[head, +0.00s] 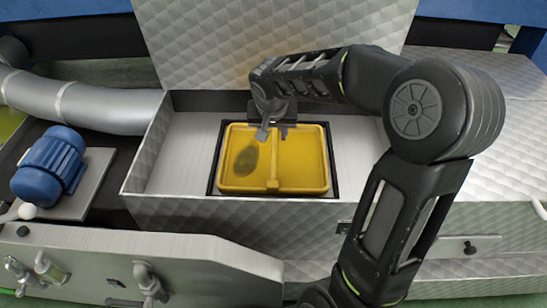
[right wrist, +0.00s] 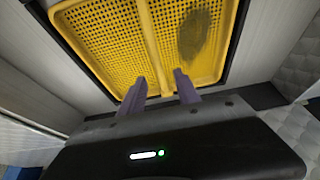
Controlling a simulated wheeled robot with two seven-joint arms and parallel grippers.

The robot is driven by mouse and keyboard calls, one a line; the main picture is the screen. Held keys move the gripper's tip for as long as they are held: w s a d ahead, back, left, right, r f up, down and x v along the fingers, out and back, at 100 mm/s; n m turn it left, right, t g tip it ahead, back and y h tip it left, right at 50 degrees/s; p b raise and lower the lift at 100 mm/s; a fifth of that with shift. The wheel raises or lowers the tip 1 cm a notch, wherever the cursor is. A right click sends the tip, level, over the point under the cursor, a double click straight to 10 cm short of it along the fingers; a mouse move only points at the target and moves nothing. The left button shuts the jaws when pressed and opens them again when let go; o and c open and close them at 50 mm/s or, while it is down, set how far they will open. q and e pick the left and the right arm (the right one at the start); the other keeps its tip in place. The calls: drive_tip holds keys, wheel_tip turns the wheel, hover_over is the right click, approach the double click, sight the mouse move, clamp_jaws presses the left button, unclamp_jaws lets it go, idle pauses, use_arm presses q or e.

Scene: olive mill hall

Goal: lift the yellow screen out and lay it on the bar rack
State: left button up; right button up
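The yellow screen (head: 305,160) is a rectangular perforated tray with a raised rim, a middle rib and a dark smudge on its left half. It lies flat in a dark-edged opening inside the metal housing. My right gripper (head: 273,133) is over the screen's far edge, near the far end of the rib. In the right wrist view, the two fingers (right wrist: 159,88) are apart, one on each side of the rib's line, with the screen (right wrist: 110,40) beyond them. I cannot tell whether they touch it. I cannot make out a bar rack. My left gripper is not in view.
The metal housing (head: 225,212) has walls around the screen, and its raised lid (head: 215,50) stands behind. A blue motor (head: 50,165) and a grey pipe (head: 110,108) are at left. Valves (head: 148,280) stick out at the front left. A metal top (head: 505,165) lies at right.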

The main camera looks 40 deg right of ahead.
sight(274, 143)
drive_tip(key=shift+x, duration=1.1)
drive_tip(key=shift+f, duration=0.1)
drive_tip(key=b+x, duration=0.1)
drive_tip(key=x, duration=0.1)
drive_tip(key=b+x, duration=0.1)
drive_tip(key=x, duration=0.1)
drive_tip(key=shift+s+f, duration=0.2)
drive_tip(key=shift+w+d+f, duration=0.1)
drive_tip(key=shift+w+f, duration=0.05)
drive_tip(key=shift+f, duration=0.2)
drive_tip(key=shift+c, duration=0.3)
clamp_jaws()
drive_tip(key=shift+r, duration=0.15)
